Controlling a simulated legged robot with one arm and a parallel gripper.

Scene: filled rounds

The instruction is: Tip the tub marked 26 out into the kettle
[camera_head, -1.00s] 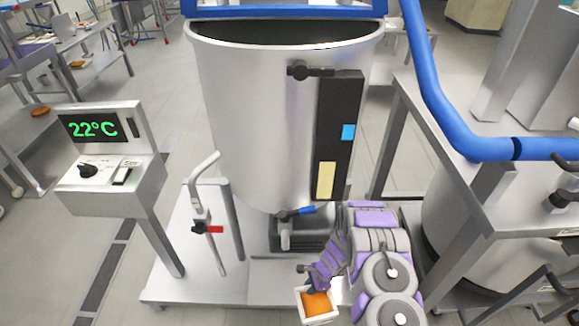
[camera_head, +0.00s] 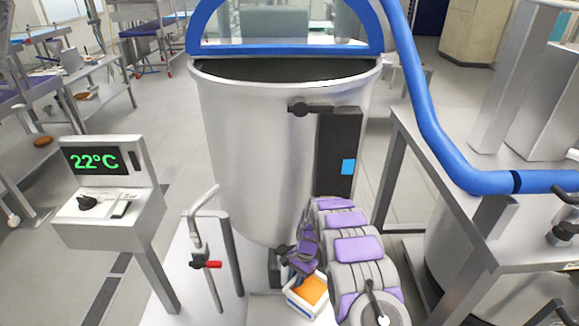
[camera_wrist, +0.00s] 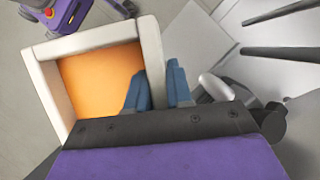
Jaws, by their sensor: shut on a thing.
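The kettle (camera_head: 255,150) is a large steel vessel in the middle of the body view, with its dark open mouth (camera_head: 285,70) at the top. My gripper (camera_head: 301,272) is low in front of it, shut on a white square tub (camera_head: 297,303) with orange contents (camera_head: 312,290). In the wrist view the blue fingertips (camera_wrist: 158,88) grip one wall of the tub (camera_wrist: 52,92). The tub is roughly upright and well below the kettle's rim. No number shows on its visible sides.
A blue pipe (camera_head: 440,130) runs down the right side beside a steel frame (camera_head: 430,150). A tap with a red handle (camera_head: 205,264) is at the kettle's lower left. A blue-edged guard (camera_head: 285,45) arches behind the mouth.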

